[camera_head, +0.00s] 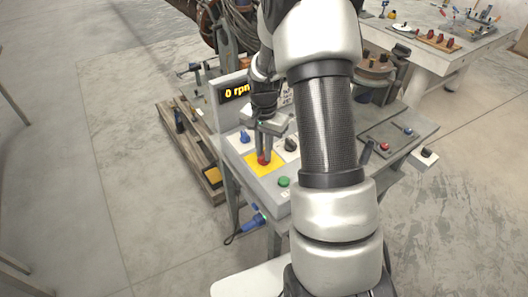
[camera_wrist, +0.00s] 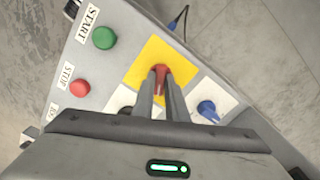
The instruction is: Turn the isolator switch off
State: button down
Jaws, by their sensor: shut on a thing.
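The isolator switch is a red rotary knob (camera_head: 263,161) on a yellow square plate (camera_head: 249,162) on the sloped grey control panel. In the wrist view the red knob (camera_wrist: 163,69) shows between my fingertips, and its yellow plate (camera_wrist: 148,57) spreads around it. My gripper (camera_head: 263,153) reaches down from above and is shut on the red knob; its fingers (camera_wrist: 161,76) lie on either side of it. The fingers hide part of the knob, so its exact angle is hard to tell.
A blue knob (camera_head: 245,137) and a black knob (camera_head: 291,144) on white plates flank the switch closely. A green START button (camera_wrist: 104,38) and red STOP button (camera_wrist: 80,88) are on the same panel. The display (camera_head: 236,91) reads 0 rpm. Open floor lies left.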

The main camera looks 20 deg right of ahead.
jog(key=n, duration=0.6)
jog(key=shift+n+b, duration=0.3)
jog(key=shift+b, duration=0.05)
jog(key=n, duration=0.5)
jog(key=shift+n, duration=0.4)
jog(key=c, duration=1.8)
grip_release()
jog(key=shift+o, duration=0.2)
notch_tip(320, 180, up, 18)
jog(key=p, duration=0.1)
jog(key=shift+f, duration=0.25)
